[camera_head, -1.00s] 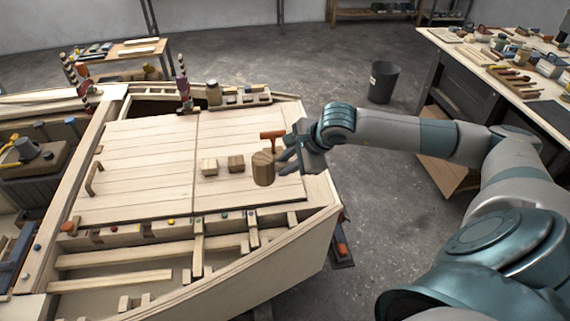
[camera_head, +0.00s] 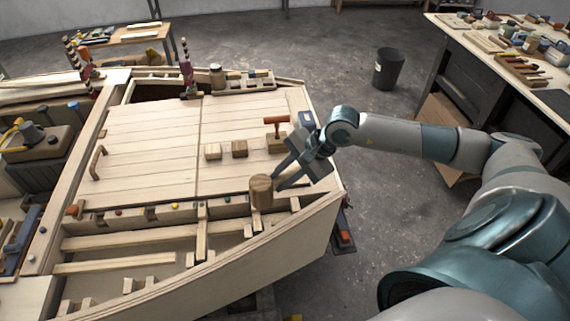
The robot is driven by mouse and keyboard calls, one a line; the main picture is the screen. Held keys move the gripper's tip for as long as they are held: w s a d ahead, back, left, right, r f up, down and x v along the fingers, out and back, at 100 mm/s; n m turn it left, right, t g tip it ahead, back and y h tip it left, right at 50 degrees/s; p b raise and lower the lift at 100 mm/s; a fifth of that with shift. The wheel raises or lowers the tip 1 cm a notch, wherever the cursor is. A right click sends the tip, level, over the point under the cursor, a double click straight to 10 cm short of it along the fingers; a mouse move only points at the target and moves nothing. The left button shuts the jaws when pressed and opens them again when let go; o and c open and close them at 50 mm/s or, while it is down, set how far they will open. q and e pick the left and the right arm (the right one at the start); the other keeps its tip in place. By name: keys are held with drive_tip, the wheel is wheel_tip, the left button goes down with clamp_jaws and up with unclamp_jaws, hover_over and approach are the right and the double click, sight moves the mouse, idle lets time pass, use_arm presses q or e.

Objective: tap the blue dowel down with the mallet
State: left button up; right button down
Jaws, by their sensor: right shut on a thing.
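My right gripper (camera_head: 286,172) is shut on the mallet, whose wooden cylindrical head (camera_head: 261,191) shows below and left of the fingers. The mallet's grip is hidden by the fingers. The head hangs over the deck's near edge, at the right end of a rail (camera_head: 150,215) that carries several small coloured dowel tops. I cannot tell whether the head touches the rail. I cannot clearly make out the blue dowel; the mallet head covers that end of the row. My left gripper is not in view.
Two small wooden blocks (camera_head: 239,149) and an orange-handled tool (camera_head: 277,123) in a block stand on the deck (camera_head: 150,150) behind the mallet. A curved hull side (camera_head: 290,245) lies in front. A workbench (camera_head: 500,65) stands at the right, with a dark bin (camera_head: 387,69) nearby.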

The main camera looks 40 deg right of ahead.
drive_tip(key=s+a+f+n+g, duration=0.2)
drive_tip(key=s+a+n+g, duration=0.6)
drive_tip(key=n, duration=0.7)
drive_tip(key=shift+s+a+y, duration=0.4)
drive_tip(key=shift+s+a, duration=0.75)
drive_tip(key=shift+a, duration=0.75)
drive_tip(key=shift+f, duration=0.1)
drive_tip(key=shift+a, duration=0.15)
